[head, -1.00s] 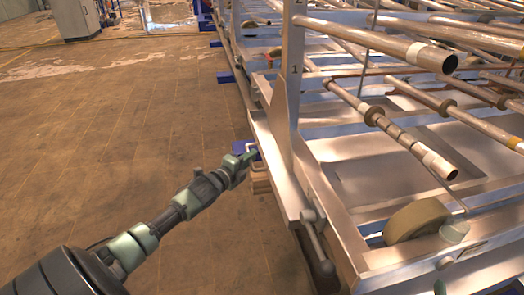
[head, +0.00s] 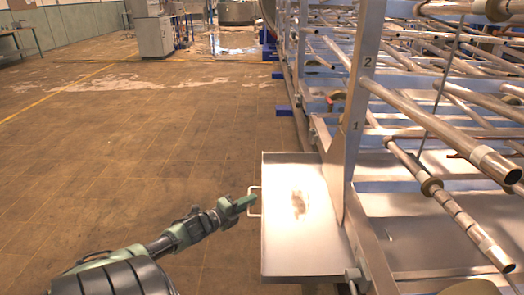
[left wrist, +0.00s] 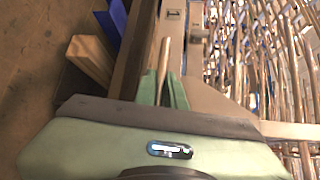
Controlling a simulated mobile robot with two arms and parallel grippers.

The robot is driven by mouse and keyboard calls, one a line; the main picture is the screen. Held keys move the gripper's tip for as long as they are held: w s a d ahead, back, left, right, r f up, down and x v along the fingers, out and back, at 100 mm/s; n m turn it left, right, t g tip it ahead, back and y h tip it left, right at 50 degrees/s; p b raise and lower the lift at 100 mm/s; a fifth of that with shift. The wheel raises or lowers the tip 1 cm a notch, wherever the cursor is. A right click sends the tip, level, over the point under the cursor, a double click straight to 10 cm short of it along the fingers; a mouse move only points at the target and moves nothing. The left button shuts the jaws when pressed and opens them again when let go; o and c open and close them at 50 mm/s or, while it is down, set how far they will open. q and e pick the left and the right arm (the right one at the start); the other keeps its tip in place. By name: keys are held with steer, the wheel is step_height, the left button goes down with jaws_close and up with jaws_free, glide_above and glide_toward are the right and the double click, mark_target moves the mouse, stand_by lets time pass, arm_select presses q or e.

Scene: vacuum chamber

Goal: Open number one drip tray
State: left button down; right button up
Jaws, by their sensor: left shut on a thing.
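The number one drip tray (head: 291,248) is a shallow metal tray. In the head view it sticks out to the left of the rack, beside the post marked 1 (head: 356,126). A bright glare and a dark patch show on its floor. Its pale loop handle (head: 254,202) is on the left edge. My left gripper (head: 251,201) is shut on this handle, coming in from the left. In the left wrist view the green fingers (left wrist: 164,88) are close together around a thin pale bar. My right gripper is not in view.
The metal rack (head: 420,205) with long pipes (head: 455,130) fills the right side, some pipe ends jutting forward. The brown floor (head: 130,150) to the left is clear. Grey cabinets (head: 153,36) stand far back. A wooden block (left wrist: 88,60) shows in the left wrist view.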

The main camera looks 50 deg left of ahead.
arm_select(q)
steer(key=shift+s+a+f, duration=0.15)
steer(key=shift+s+a, duration=0.65)
steer(key=shift+s, duration=0.15)
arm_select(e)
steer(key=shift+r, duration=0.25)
arm_select(q)
steer(key=c, duration=1.5)
jaws_free()
